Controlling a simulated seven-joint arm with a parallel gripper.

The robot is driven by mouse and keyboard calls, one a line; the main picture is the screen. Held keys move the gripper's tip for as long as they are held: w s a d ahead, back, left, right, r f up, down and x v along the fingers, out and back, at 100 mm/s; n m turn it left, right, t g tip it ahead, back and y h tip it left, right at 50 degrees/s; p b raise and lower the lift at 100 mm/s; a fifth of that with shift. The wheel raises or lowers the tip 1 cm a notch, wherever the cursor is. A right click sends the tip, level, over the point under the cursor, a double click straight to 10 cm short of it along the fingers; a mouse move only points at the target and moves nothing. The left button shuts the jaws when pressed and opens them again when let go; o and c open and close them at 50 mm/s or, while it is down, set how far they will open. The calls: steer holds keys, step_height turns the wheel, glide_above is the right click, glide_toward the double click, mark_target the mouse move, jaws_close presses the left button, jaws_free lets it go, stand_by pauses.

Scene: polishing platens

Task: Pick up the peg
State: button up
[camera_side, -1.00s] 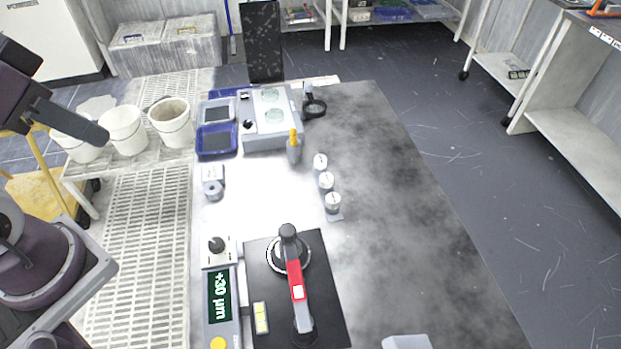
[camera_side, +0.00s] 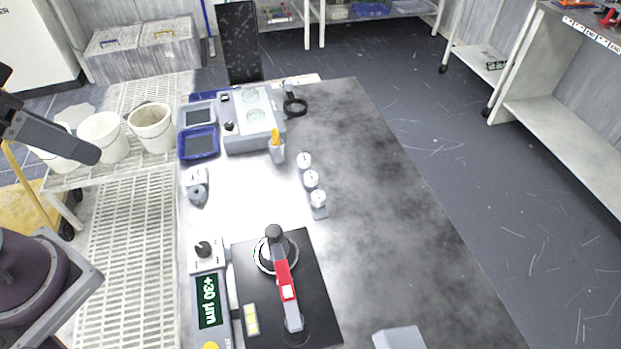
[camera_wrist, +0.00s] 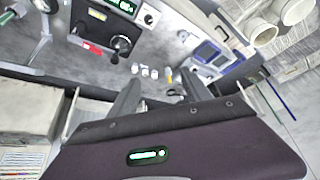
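No thing in view is clearly the peg. Three small grey cylinders with white tops (camera_side: 311,180) stand in a row on the metal bench. Left of them is a yellow-topped piece in a grey holder (camera_side: 276,148). The cylinders also show small in the wrist view (camera_wrist: 145,71). One dark finger of my gripper (camera_side: 60,138) shows at the left edge of the side view, well away from these pieces and above the slatted bench. In the wrist view, two dark fingers (camera_wrist: 161,80) stand apart with nothing seen held between them; my dark wrist housing hides the lower part.
A red-handled device (camera_side: 285,290) on a black plate and a "+30 µm" display (camera_side: 209,302) stand at the front. The bench's right side is mostly clear.

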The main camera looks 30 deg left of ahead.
steer(key=g, duration=0.4)
glide_above(311, 176)
steer(key=s+a, duration=0.2)
steer(key=s, duration=0.2)
step_height(311, 176, down, 18)
steer(key=w+f, duration=0.1)
steer(key=f, duration=0.5)
steer(key=w+d+f, duration=0.1)
steer(key=f, duration=0.5)
steer(key=w+d+f, duration=0.1)
steer(key=w+f, duration=0.1)
steer(key=f, duration=0.4)
jaws_close()
